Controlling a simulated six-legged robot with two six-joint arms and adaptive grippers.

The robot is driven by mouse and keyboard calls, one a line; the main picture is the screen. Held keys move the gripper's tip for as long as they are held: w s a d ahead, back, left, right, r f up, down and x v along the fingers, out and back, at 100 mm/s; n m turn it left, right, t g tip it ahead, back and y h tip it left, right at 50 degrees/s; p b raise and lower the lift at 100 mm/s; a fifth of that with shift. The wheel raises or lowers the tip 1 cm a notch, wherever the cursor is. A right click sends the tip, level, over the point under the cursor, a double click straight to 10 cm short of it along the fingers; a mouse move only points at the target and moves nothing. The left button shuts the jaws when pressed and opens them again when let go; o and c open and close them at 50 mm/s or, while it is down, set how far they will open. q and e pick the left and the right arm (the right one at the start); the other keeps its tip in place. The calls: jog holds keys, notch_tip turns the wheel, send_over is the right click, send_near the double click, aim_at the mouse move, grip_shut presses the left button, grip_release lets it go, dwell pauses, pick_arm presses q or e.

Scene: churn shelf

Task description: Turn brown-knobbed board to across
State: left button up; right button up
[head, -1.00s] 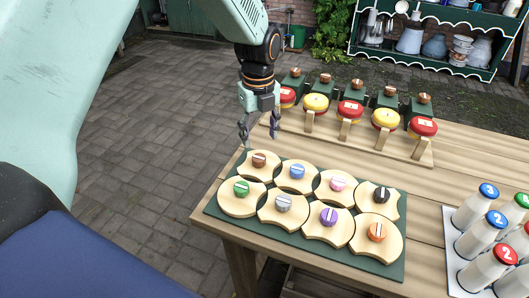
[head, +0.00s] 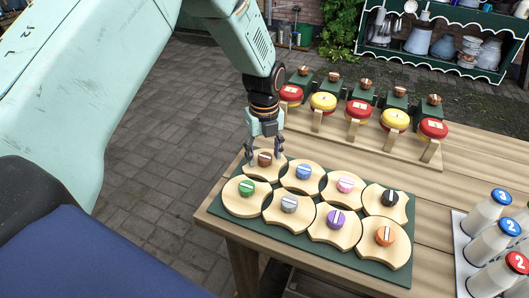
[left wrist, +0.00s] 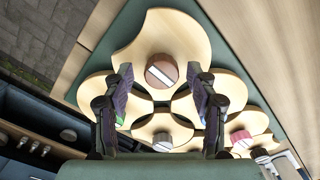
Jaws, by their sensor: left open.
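The brown-knobbed board (head: 252,171) is a pale wooden piece at the far left corner of the green base. Its brown knob (head: 264,158) has a pale stripe across its top. In the left wrist view the board (left wrist: 196,35) lies ahead, with its knob (left wrist: 161,71) between and beyond the fingertips. My left gripper (head: 265,153) is open above this board, its fingers pointing down around the knob. In the left wrist view both fingers of the left gripper (left wrist: 160,80) are apart with nothing held. Whether they touch the knob cannot be told. My right gripper is not in view.
Several other boards with coloured knobs, such as the green (head: 246,188) and blue (head: 303,171) ones, sit close by on the green base (head: 312,250). Behind is a rack of red and yellow round pieces (head: 323,102). White bottles (head: 487,212) stand at right.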

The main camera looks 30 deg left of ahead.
pick_arm(q)
jog(key=shift+s+d+r, duration=0.1)
jog(key=shift+d, duration=0.05)
jog(key=shift+c, duration=0.5)
jog(key=shift+w+f, duration=0.2)
jog(key=shift+w, duration=0.05)
jog(key=c, duration=1.1)
jog(key=shift+o, duration=0.2)
jog(key=shift+r, duration=0.1)
